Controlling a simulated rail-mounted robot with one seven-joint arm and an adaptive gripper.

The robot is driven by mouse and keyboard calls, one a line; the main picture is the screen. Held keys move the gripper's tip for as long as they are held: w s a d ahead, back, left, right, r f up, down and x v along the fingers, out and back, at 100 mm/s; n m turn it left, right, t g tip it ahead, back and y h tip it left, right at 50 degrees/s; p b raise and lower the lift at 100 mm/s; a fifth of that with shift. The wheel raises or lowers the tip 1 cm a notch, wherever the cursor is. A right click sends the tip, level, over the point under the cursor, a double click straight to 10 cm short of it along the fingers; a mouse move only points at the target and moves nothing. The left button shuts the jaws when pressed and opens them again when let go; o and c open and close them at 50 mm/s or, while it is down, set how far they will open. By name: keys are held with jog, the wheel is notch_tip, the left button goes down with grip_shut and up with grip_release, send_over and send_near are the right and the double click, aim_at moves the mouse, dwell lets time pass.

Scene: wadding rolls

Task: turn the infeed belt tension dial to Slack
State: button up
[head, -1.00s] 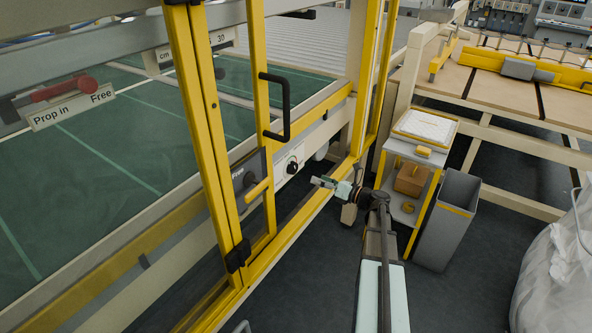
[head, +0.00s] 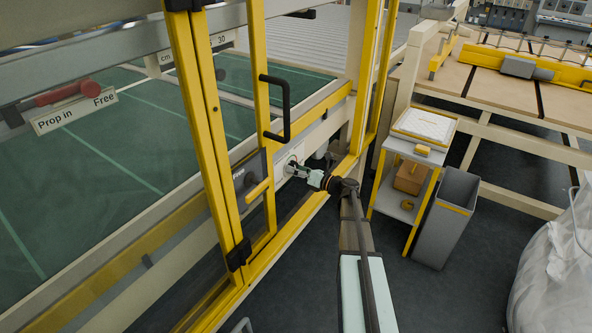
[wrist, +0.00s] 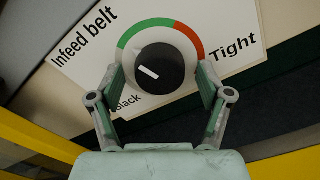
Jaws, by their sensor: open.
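The infeed belt tension dial (wrist: 165,65) is a round black knob with a white pointer mark on a white plate (wrist: 228,22). A green arc curves on its left and a red arc on its right. The mark points left, toward the green arc's lower end. "Tight" is printed at right; "Slack" at lower left is partly hidden by a finger. My gripper (wrist: 160,83) is open, its fingers apart on either side of the knob; contact cannot be told. In the head view, my gripper (head: 292,168) is at the plate (head: 284,161) and largely hides the dial.
A yellow-framed guard with a black handle (head: 287,108) stands left of the dial. A small shelf cart (head: 388,176) and a grey bin (head: 445,220) stand to the right.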

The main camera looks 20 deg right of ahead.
jog(key=c, duration=1.2)
jog(key=shift+n+b, duration=0.3)
jog(key=shift+b, duration=0.1)
jog(key=n+b, duration=1.1)
jog(key=b, duration=0.1)
jog(key=n+b, duration=1.2)
jog(key=shift+w+d+r+n+b, duration=0.1)
jog(key=shift+w+d+n+b, duration=0.1)
jog(key=shift+n+b, duration=0.1)
jog(key=shift+r, duration=0.1)
